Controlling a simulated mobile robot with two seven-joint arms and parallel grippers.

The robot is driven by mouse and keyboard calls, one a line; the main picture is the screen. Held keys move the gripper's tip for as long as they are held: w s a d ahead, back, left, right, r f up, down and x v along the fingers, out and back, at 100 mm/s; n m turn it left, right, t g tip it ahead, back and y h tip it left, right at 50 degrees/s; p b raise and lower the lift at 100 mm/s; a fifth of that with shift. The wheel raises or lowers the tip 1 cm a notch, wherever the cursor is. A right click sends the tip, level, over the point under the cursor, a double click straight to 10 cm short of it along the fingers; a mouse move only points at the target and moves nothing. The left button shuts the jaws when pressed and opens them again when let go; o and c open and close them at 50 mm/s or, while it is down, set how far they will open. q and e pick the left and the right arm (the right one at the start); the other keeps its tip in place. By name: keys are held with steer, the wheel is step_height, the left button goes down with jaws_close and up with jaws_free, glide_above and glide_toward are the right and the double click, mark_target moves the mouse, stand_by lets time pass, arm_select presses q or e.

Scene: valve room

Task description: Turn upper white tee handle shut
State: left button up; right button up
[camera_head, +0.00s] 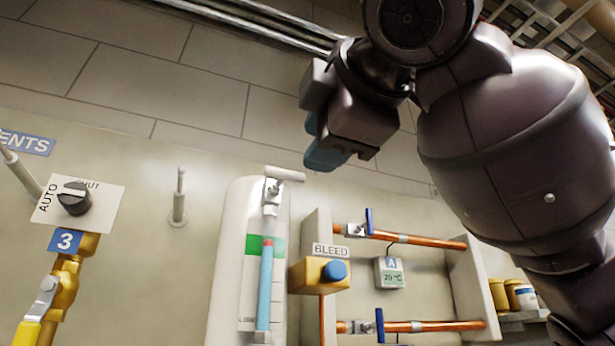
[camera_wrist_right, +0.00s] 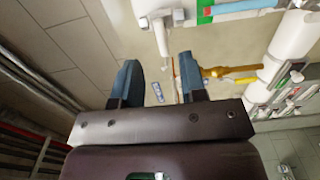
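The upper white tee handle (camera_head: 285,174) sits on a grey valve at the top of the gauge on the white tank (camera_head: 228,235). Its bar lies roughly level, tilted slightly. In the right wrist view a white bar that looks like this handle (camera_wrist_right: 161,38) shows beyond the fingertips. My right gripper (camera_head: 322,143) is above and right of the handle in the head view, apart from it. In the right wrist view its two blue fingers (camera_wrist_right: 160,78) stand apart with nothing between them. My left gripper is not in view. The gauge's lower end is cut off.
A yellow BLEED box (camera_head: 306,275) with a blue knob and copper pipes (camera_head: 425,241) with blue levers are right of the tank. A selector switch (camera_head: 74,198) and yellow valve pipe (camera_head: 66,280) are left. A grey wall stub (camera_head: 178,200) stands between.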

steer(key=shift+v, duration=1)
